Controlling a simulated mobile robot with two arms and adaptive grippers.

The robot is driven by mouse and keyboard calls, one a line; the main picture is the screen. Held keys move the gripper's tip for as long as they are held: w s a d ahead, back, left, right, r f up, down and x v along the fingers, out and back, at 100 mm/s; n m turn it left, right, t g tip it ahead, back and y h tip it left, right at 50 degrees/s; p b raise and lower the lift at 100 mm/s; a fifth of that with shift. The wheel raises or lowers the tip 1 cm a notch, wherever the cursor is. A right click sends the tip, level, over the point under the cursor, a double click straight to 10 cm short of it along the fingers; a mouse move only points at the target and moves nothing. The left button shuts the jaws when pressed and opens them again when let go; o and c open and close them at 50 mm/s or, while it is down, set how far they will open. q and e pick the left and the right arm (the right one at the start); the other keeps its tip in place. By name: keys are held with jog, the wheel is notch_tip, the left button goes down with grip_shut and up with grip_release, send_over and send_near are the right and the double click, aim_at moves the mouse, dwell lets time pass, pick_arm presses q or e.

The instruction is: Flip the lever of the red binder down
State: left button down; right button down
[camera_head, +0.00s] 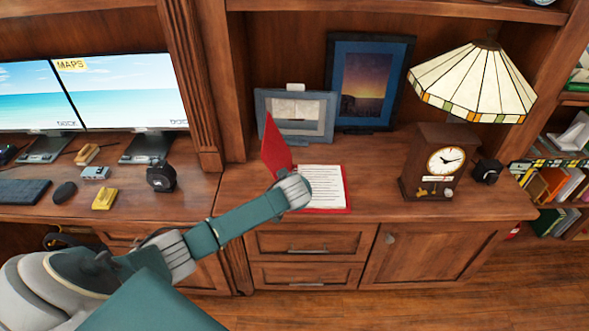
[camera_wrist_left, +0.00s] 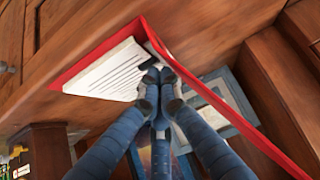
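The red binder (camera_head: 335,209) lies open on the wooden desk, its white page on the right and its red cover (camera_head: 275,150) standing up at the left. In the left wrist view the page (camera_wrist_left: 110,72) is left of the fingers and the cover (camera_wrist_left: 228,108) slants away to the right. My left gripper (camera_wrist_left: 160,78) is at the binder's spine, its fingertips together. A small dark part (camera_wrist_left: 148,62) shows beside the tips, but I cannot tell whether it is the lever or whether they touch it. In the head view my wrist hides the fingertips. My right gripper is out of view.
A grey picture frame (camera_head: 325,130) and a dark-framed picture (camera_head: 372,85) stand behind the binder. A wooden clock (camera_head: 425,180) and a lamp (camera_head: 480,85) are to the right. Monitors (camera_head: 125,95) stand at the left. Desk between binder and clock is clear.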

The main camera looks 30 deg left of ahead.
pick_arm(q)
jog(key=shift+s+d+f, duration=0.15)
jog(key=shift+s, duration=0.05)
jog(key=shift+w, duration=0.1)
dwell(0.4)
jog(key=shift+w, duration=0.1)
jog(key=shift+w+a, duration=0.4)
jog(key=shift+w, duration=0.15)
jog(key=shift+r, duration=0.2)
